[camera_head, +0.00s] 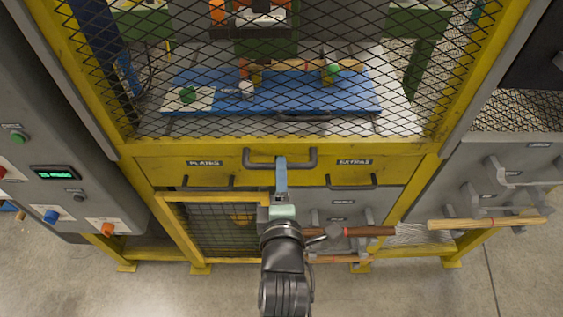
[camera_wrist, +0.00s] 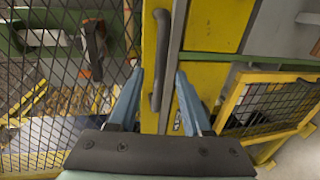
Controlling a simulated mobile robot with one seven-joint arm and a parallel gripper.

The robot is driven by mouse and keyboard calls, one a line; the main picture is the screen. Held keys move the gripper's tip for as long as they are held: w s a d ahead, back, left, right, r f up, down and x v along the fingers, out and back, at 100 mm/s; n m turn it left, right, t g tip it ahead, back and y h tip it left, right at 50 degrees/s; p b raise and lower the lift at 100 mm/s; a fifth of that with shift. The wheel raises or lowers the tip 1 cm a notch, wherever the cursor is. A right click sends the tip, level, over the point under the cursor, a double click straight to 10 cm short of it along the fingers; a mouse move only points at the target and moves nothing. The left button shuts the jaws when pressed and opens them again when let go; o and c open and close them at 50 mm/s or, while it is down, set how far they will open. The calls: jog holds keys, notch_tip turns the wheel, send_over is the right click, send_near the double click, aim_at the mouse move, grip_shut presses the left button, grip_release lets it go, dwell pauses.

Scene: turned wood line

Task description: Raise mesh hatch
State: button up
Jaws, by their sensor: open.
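The mesh hatch (camera_head: 200,150) is a large yellow frame with dark diamond mesh, standing down in front of the machine. Its grey bar handle (camera_head: 300,163) sits mid-width on the yellow bottom rail, between the PLATES label and a second label. My gripper (camera_head: 281,158) reaches up to this handle from below and hides part of it. In the wrist view the handle (camera_wrist: 161,50) appears between the two blue fingers of my open gripper (camera_wrist: 159,72), running along the rail. I cannot tell whether the fingers touch it.
Below the hatch are two smaller handles (camera_head: 208,184) (camera_head: 352,183) and a small yellow-framed mesh door (camera_head: 215,226). Wooden-handled tools (camera_head: 368,231) hang at the right of my arm. A control panel (camera_head: 52,175) stands at left, a grey rack (camera_head: 480,175) at right.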

jog(key=shift+x, duration=1.95)
grip_shut()
